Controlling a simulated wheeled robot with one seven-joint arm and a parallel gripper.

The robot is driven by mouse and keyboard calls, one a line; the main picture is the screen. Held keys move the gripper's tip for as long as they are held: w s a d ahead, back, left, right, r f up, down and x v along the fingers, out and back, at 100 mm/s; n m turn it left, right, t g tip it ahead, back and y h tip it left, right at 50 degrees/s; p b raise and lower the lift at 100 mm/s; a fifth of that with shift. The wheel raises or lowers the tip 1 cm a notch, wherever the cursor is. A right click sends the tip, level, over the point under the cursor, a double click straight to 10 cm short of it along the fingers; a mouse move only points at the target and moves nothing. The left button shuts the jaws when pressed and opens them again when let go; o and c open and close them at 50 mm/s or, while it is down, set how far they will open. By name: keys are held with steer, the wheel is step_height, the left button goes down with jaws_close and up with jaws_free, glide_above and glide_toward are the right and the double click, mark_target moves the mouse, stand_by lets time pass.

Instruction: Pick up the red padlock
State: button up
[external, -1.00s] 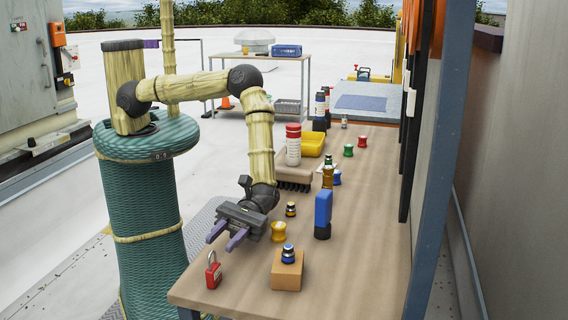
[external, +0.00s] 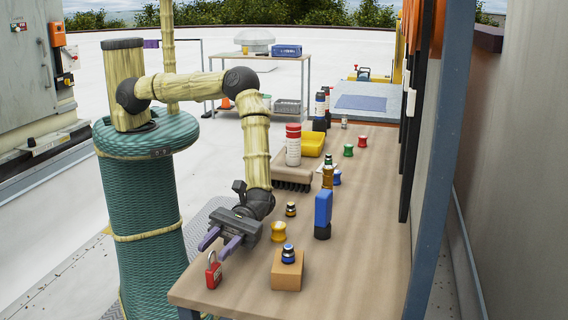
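The red padlock (external: 213,275) stands upright at the near left corner of the wooden table (external: 340,285), with its silver shackle on top. My gripper (external: 218,243) is just above and behind it in the external view. Its two purple fingers are apart and point down and toward the near left. Nothing shows between them. The fingertips look close to the shackle, but I cannot tell whether they touch it.
A cardboard-coloured block (external: 287,272) with a small dark-capped bottle (external: 288,253) on it stands right of the padlock. A yellow spool-shaped piece (external: 278,231) and a blue block-like item (external: 323,212) are farther back.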

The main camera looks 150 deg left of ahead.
mark_target(209, 261)
steer(key=p+x, duration=0.1)
steer(key=x, duration=0.3)
steer(key=shift+w+r, duration=0.15)
steer(key=shift+w, duration=0.15)
jaws_close()
